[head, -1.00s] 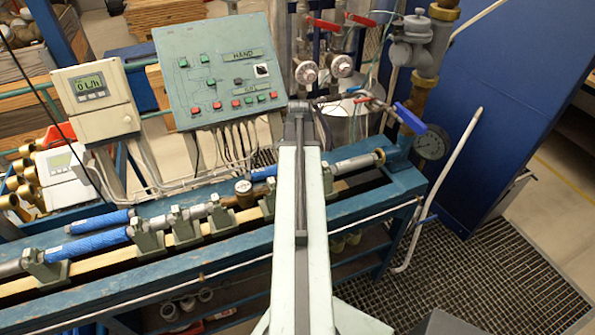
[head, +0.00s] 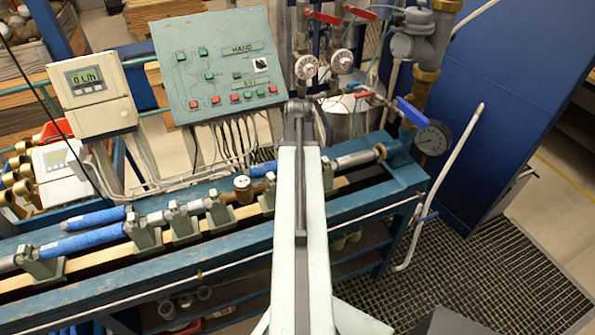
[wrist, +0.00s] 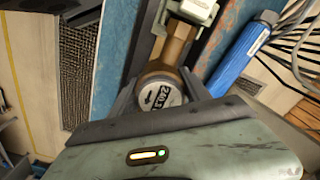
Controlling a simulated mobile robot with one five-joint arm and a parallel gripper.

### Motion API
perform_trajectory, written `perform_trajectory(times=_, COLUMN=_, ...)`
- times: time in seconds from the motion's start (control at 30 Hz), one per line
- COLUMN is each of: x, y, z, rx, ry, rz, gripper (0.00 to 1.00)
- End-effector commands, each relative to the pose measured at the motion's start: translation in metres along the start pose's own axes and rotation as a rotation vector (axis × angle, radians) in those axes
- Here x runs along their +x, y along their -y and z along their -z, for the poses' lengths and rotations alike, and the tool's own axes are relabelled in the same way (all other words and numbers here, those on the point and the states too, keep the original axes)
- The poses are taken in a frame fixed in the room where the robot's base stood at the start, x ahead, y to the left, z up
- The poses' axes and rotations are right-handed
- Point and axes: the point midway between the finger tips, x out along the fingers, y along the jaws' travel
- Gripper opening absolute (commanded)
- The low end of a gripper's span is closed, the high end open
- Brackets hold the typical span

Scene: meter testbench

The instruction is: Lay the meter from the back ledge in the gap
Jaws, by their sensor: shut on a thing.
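My gripper (wrist: 162,84) is shut on a brass meter (wrist: 163,94). The meter's round pale face, with an arrow and printed digits, shows between the jaws, and its brass body runs up the picture towards a pale clamp (wrist: 194,9). In the head view my own arm hides the gripper and the held meter, and also the stretch of pipe line behind it. I cannot tell whether the held meter touches the bench or a clamp, and I cannot make out the gap.
Another brass meter (head: 242,183) shows left of my arm, near several clamps. A blue tube (wrist: 245,53) lies beside the gripper; another blue tube (head: 95,218) lies at the bench's left. A control panel (head: 212,62) and a pressure gauge (head: 433,138) stand behind.

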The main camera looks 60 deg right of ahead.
Motion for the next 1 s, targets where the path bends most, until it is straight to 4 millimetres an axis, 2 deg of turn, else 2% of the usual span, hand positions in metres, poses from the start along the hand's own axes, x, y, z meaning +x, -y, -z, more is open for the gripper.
perform_trajectory(times=0.77, x=0.0062, y=0.0001, z=-0.0004, rx=0.000, ry=0.001, rz=-0.001, gripper=0.00)
perform_trajectory(times=0.8, x=0.0062, y=0.0000, z=-0.0005, rx=0.000, ry=0.001, rz=-0.001, gripper=0.66)
perform_trajectory(times=0.87, x=0.0062, y=0.0001, z=-0.0004, rx=0.000, ry=0.001, rz=-0.001, gripper=0.81)
perform_trajectory(times=1.0, x=0.0063, y=0.0002, z=-0.0004, rx=0.000, ry=0.000, rz=0.000, gripper=0.81)
